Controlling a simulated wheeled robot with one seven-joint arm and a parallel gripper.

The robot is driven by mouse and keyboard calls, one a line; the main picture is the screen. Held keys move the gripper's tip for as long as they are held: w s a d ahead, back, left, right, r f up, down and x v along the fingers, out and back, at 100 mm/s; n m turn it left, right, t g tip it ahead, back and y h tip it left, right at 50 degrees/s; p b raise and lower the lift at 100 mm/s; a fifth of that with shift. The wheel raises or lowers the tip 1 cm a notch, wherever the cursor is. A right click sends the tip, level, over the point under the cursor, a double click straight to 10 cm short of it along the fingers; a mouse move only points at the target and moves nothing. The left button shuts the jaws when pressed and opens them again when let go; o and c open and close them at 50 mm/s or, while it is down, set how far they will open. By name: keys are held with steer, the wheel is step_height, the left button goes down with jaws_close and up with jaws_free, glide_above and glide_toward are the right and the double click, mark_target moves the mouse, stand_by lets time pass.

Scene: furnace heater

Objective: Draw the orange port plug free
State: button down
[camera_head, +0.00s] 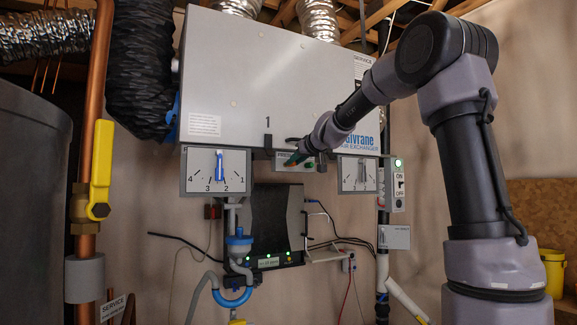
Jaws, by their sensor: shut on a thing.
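My gripper (296,158) is at the small pressure panel (281,158) under the heat exchanger's grey housing, reached from the right. It is shut at the panel's face. A small orange-brown patch, seemingly the orange port plug (291,164), shows at the fingertips. The fingers hide most of it, and I cannot tell whether it is still seated in its port. A green dot (310,165) shows on the panel just right of the fingers.
Dial plates stand left (216,172) and right (357,174) of the panel. A black control box (276,222) with green lights hangs below. An ON/OFF switch (398,186) is further right. At left are a copper pipe (95,150) and yellow valve handle (101,170).

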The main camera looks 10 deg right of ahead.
steer(key=shift+s, duration=0.15)
steer(key=shift+s+d, duration=0.2)
steer(key=shift+s, duration=0.45)
steer(key=shift+s+d, duration=0.25)
steer(key=shift+s, duration=0.35)
steer(key=shift+s+d, duration=0.2)
steer(key=shift+s, duration=0.45)
